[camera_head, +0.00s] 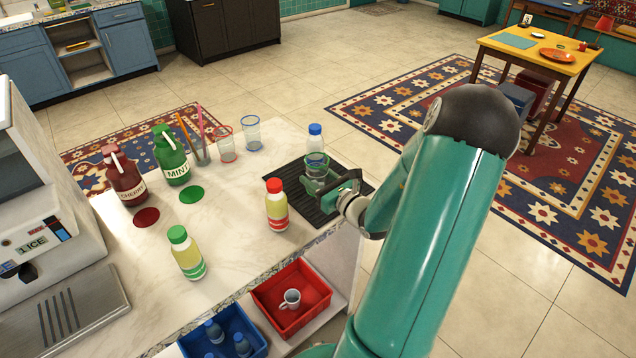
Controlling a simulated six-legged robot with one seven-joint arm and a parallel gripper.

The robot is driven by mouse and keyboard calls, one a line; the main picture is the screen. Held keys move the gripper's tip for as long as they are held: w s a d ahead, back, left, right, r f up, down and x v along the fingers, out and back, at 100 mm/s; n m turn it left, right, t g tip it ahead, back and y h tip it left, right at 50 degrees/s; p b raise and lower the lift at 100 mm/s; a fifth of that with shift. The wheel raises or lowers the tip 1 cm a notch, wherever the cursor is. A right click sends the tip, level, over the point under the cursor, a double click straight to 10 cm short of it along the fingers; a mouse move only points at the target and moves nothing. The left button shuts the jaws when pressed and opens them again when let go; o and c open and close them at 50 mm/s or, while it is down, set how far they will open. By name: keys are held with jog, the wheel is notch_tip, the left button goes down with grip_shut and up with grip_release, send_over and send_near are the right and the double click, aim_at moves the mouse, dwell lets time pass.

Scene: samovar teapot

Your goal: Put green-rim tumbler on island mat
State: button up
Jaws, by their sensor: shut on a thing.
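The green-rim tumbler (316,168) is clear glass and stands upright over a dark ribbed mat (325,212) at the right end of the marble counter. My gripper (326,188) is shut on the tumbler, reaching in from the right. Its fingers partly hide the tumbler's lower part, so I cannot tell whether its base touches the mat.
A red-capped bottle (276,206) stands at the mat's left edge. Red-rim (225,146) and blue-rim (251,134) tumblers stand farther back left. A red bin (268,297) holding a cup is below the counter. A yellow table (567,66) stands far right.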

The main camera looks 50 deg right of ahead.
aim_at(319, 186)
jog(key=f, duration=0.1)
jog(key=d+f, duration=0.1)
jog(key=shift+w+f, duration=0.2)
jog(key=shift+f, duration=0.2)
jog(key=shift+a+f, duration=0.1)
jog(key=shift+f, duration=0.25)
jog(key=shift+s, duration=0.25)
jog(key=shift+w+f, duration=0.15)
jog(key=shift+w, duration=0.1)
jog(key=shift+f, duration=0.1)
jog(key=o, duration=1)
